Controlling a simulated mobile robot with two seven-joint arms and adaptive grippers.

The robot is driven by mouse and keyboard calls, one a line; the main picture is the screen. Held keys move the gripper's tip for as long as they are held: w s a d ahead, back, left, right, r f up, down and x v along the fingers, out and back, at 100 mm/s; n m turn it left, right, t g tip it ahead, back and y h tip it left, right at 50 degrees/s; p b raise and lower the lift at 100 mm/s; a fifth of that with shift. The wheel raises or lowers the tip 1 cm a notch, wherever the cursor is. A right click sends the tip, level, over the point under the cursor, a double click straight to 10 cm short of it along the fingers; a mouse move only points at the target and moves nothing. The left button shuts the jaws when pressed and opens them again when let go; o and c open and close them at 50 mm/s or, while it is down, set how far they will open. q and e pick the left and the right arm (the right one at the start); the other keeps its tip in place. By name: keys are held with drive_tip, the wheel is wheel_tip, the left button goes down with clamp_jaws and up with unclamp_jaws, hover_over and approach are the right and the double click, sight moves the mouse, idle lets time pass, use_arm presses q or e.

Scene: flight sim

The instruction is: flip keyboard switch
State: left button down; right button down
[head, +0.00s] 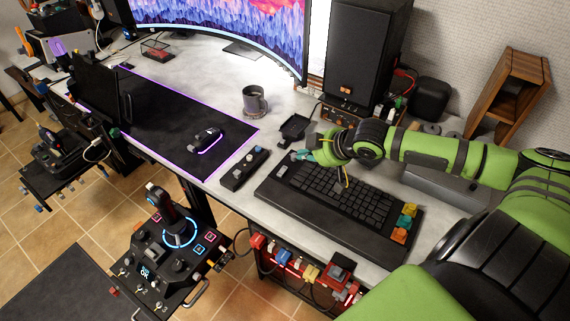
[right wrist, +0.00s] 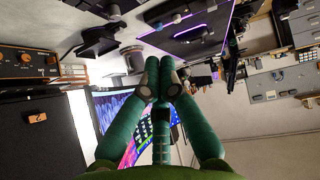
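The black keyboard (head: 315,222) lies along the right part of the desk, with yellow, green and orange keys at its right end. A small light mark (head: 283,170) shows at its left end; I cannot tell whether it is a switch. My right gripper (head: 299,156) is over the keyboard's far left edge; contact is unclear. In the right wrist view its teal fingers (right wrist: 160,75) come together at the tips, with nothing seen between them. The forearm and wrist hide part of the keyboard's far side. My left gripper is not in view.
A small black switch box (head: 243,170) sits left of the keyboard. A black tray (head: 296,128), a grey mug (head: 254,102) and a tall speaker (head: 366,55) stand behind. A mouse (head: 206,139) lies on the dark mat (head: 165,125). A joystick panel (head: 170,250) stands in front.

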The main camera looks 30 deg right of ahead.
hover_over(282, 171)
drive_tip(key=s, duration=0.1)
drive_tip(key=f, duration=0.6)
drive_tip(key=shift+s+d, duration=0.2)
drive_tip(key=f, duration=0.3)
drive_tip(key=shift+w+d+f+p, duration=0.2)
drive_tip(key=shift+w+f+p, duration=0.05)
drive_tip(key=shift+p, duration=0.1)
drive_tip(key=shift+f, duration=0.5)
